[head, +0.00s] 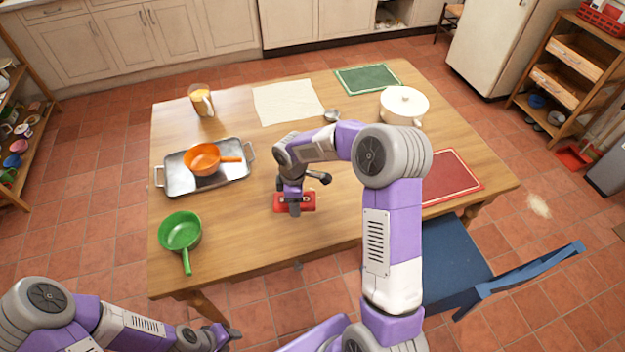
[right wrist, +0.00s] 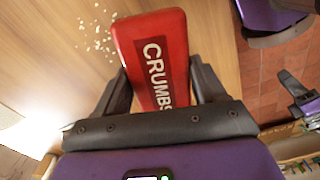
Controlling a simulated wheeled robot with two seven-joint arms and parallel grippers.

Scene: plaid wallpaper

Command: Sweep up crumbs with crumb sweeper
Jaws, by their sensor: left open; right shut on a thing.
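The red crumb sweeper (head: 309,202), marked CRUMBS, is at the middle of the wooden table's near half. My right gripper (head: 295,204) is shut on it from above. The right wrist view shows the sweeper (right wrist: 150,40) between my right gripper's fingers (right wrist: 160,85). Pale crumbs (right wrist: 97,38) lie scattered on the table beside the sweeper in that view, apart from it. In the head view my right arm covers part of the table around the sweeper. My left gripper (head: 226,335) is open and empty at the lower left, off the table's near edge.
The table (head: 240,250) also bears a metal tray (head: 178,184) with an orange pan (head: 203,158), a green pan (head: 180,232), a jug (head: 201,100), a cloth (head: 288,103), a white pot (head: 403,103) and a red board (head: 455,178). A blue chair (head: 448,255) stands at the near right.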

